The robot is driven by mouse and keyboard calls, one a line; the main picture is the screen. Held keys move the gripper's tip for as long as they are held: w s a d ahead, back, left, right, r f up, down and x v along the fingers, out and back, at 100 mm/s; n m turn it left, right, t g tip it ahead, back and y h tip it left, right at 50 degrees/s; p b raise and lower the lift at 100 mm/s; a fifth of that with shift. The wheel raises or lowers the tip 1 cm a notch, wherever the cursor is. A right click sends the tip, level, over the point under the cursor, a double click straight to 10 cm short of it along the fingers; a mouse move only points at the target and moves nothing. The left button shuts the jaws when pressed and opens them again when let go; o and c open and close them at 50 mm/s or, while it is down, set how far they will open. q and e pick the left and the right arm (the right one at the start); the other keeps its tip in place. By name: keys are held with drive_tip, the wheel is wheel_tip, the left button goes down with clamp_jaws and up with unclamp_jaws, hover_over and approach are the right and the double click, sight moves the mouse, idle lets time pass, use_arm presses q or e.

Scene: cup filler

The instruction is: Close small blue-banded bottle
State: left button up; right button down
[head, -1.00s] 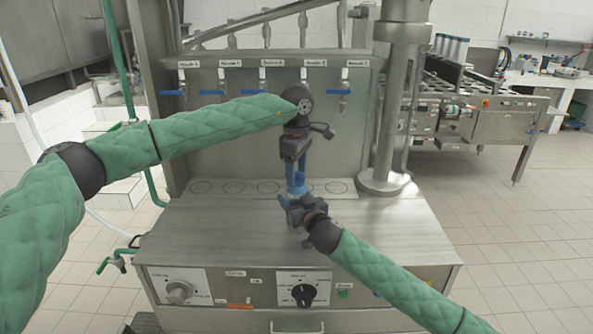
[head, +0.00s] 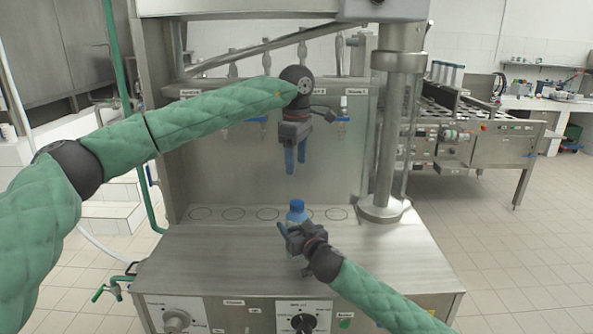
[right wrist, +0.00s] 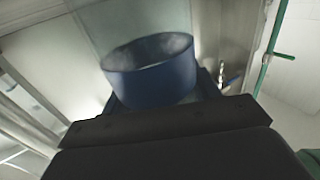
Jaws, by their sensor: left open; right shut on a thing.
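The small bottle stands upright above the steel worktop in the head view, with a blue top (head: 297,205) showing. Its lower part is hidden behind my right gripper (head: 291,230), which is shut on it from the front. In the right wrist view the bottle's blue band (right wrist: 152,76) is close up between the fingers, with clear bottle wall beyond it. My left gripper (head: 296,160) hangs fingers down above the bottle, open and empty, with a clear gap between its blue fingertips and the blue top.
The steel worktop (head: 215,245) has a row of marked circles (head: 233,214) along its back. Taps with blue handles (head: 343,119) hang from the panel behind, partly covered by my left arm. A thick steel column (head: 388,150) stands to the right. Knobs (head: 303,322) are on the front.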

idle(0.3)
drive_tip(key=shift+c, duration=1.5)
unclamp_jaws()
drive_tip(key=shift+s+d+f+b, duration=0.15)
drive_tip(key=shift+s+d+b, duration=0.15)
drive_tip(key=shift+s, duration=0.2)
drive_tip(key=b+v, duration=0.1)
drive_tip(key=v, duration=0.4)
drive_tip(key=shift+b, duration=0.35)
drive_tip(key=shift+s+d, duration=0.3)
drive_tip(key=shift+s, duration=0.4)
